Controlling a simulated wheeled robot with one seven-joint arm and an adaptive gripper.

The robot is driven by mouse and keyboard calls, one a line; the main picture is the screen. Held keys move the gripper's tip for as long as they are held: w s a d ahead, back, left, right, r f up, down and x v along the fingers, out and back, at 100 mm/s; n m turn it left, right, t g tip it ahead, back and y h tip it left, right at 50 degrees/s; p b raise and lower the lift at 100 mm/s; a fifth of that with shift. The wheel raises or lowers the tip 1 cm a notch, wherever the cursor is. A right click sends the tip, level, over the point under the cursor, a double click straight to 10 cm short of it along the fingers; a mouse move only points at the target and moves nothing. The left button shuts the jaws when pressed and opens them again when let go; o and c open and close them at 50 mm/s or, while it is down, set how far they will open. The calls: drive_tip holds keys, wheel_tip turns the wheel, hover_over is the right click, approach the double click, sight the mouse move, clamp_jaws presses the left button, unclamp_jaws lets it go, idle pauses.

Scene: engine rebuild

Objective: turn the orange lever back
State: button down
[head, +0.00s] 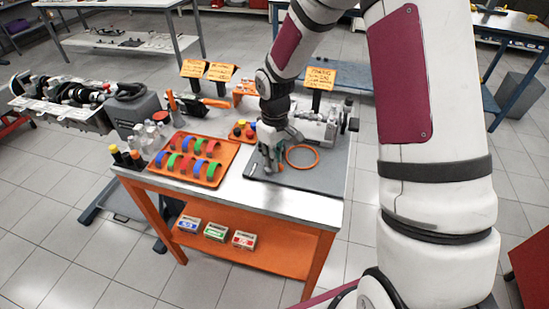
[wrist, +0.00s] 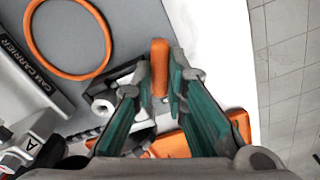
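The orange lever (wrist: 159,67) shows in the wrist view as a short rounded orange handle near the edge of the grey mat. My gripper (wrist: 160,80) has its teal fingers on either side of it, with the fingertips close to its sides. I cannot tell whether they press on it. In the head view my gripper (head: 268,158) points down at the left part of the grey mat (head: 318,187), and it hides the lever there. A grey metal part is partly visible beside the left finger in the wrist view.
An orange ring (head: 302,156) lies on the mat to the right of my gripper. A grey metal assembly (head: 318,127) stands behind. An orange tray (head: 222,178) with several coloured arches is to the left. The wrist view shows a block labelled "CAM CARRIER" (wrist: 25,75).

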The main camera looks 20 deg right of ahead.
drive_tip(key=shift+w+d+n+p, duration=0.15)
drive_tip(key=shift+n+p, duration=0.15)
drive_tip(key=shift+n, duration=0.85)
drive_tip(key=shift+w+d+n+p, duration=0.1)
drive_tip(key=shift+n+p, duration=0.2)
drive_tip(key=shift+n, duration=0.85)
drive_tip(key=c, duration=1.6)
unclamp_jaws()
drive_tip(key=shift+r, duration=0.1)
wheel_tip(320, 180, up, 12)
